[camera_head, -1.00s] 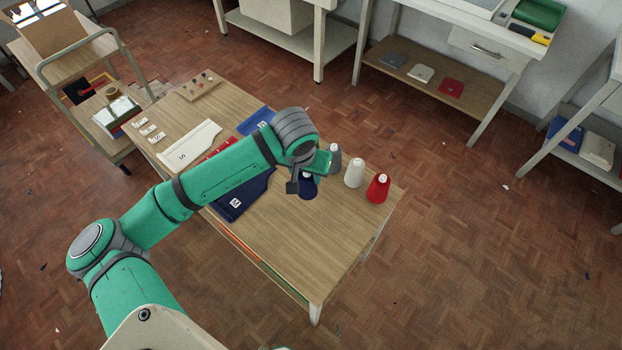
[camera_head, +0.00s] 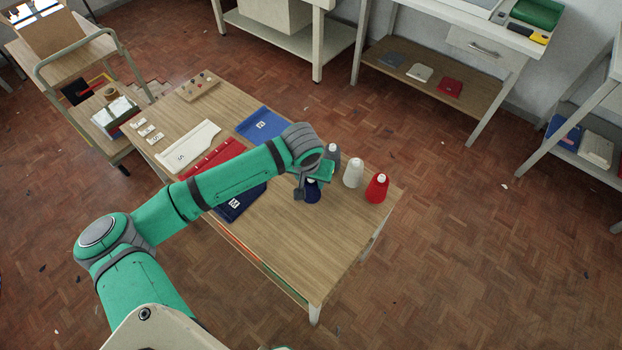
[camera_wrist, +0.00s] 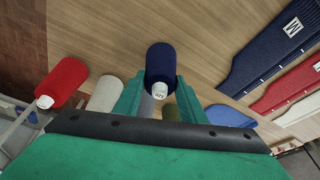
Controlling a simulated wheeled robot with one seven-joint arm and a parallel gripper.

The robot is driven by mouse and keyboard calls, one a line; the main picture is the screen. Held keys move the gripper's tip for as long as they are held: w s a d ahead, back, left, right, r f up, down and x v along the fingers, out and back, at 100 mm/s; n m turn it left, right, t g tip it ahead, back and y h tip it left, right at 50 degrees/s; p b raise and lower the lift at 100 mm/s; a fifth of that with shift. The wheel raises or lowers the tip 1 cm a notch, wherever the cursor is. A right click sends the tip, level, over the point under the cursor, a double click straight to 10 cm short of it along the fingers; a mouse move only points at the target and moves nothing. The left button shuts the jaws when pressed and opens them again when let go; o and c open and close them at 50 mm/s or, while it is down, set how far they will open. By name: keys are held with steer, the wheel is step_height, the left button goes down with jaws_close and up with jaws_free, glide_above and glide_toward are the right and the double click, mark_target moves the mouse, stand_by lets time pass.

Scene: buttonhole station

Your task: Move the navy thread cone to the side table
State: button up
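The navy thread cone (camera_head: 313,190) stands on the wooden table, partly hidden by my gripper (camera_head: 309,186). In the wrist view the navy cone (camera_wrist: 160,63) shows with its white-labelled top towards the camera. The two green fingers of my gripper (camera_wrist: 159,88) are on either side of its top. They look open, with a narrow gap around the top; contact with the cone body is hard to judge. The side table is not certain to pick out; the wheeled cart (camera_head: 73,54) at the left and the bench shelf (camera_head: 430,85) at the back are in view.
A grey cone (camera_head: 333,155), a white cone (camera_head: 353,173) and a red cone (camera_head: 377,188) stand close by. Garment pieces, including a red one (camera_head: 213,157) and a blue one (camera_head: 263,125), lie to the left. The table's front part (camera_head: 300,250) is clear.

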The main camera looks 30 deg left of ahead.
steer(key=o, duration=0.4)
steer(key=shift+o, duration=0.2)
steer(key=v, duration=1.2)
steer(key=shift+r, duration=0.15)
